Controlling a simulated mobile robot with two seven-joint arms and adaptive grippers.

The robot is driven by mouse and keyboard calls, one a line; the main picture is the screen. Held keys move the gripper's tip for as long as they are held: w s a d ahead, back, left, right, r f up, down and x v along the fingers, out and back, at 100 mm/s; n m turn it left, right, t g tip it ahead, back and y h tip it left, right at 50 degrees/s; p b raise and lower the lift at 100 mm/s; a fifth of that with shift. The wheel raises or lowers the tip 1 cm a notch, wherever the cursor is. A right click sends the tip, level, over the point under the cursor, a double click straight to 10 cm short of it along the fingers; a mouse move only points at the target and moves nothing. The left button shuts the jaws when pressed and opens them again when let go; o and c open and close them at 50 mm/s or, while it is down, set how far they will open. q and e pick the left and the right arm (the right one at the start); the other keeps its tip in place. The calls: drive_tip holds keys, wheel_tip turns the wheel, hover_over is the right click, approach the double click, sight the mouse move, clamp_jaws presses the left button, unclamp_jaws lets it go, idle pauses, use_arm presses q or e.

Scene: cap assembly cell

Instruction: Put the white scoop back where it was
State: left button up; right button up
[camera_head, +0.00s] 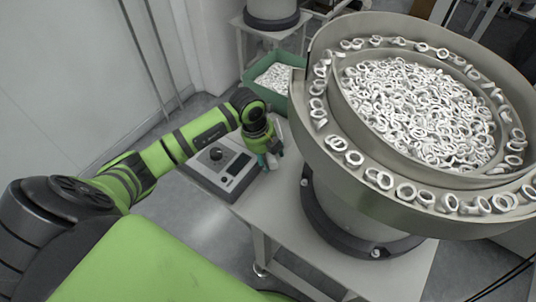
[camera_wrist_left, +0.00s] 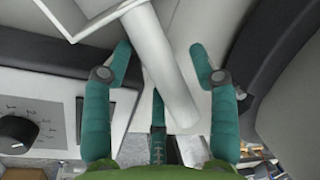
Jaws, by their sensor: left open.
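In the left wrist view the white scoop (camera_wrist_left: 163,65) shows its long handle running between the teal fingers of my left gripper (camera_wrist_left: 160,58). The scoop's wider white part is at the top left of that view, partly cut off by the edge. The fingers stand apart, one on each side of the handle, with a gap on both sides. In the head view my left gripper (camera_head: 268,158) is low over the table beside the control box. I cannot make out the scoop there. My right gripper is in neither view.
A control box (camera_head: 240,167) with a dial sits close on the left of my gripper. The large bowl feeder (camera_head: 345,175) full of white rings rises close on the right. A green bin (camera_head: 279,98) of white parts stands behind. The table's front part (camera_head: 270,215) is clear.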

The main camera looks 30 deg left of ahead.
use_arm(q)
drive_tip(key=v, duration=1.2)
drive_tip(key=shift+b, duration=0.45)
drive_tip(key=shift+d, duration=0.1)
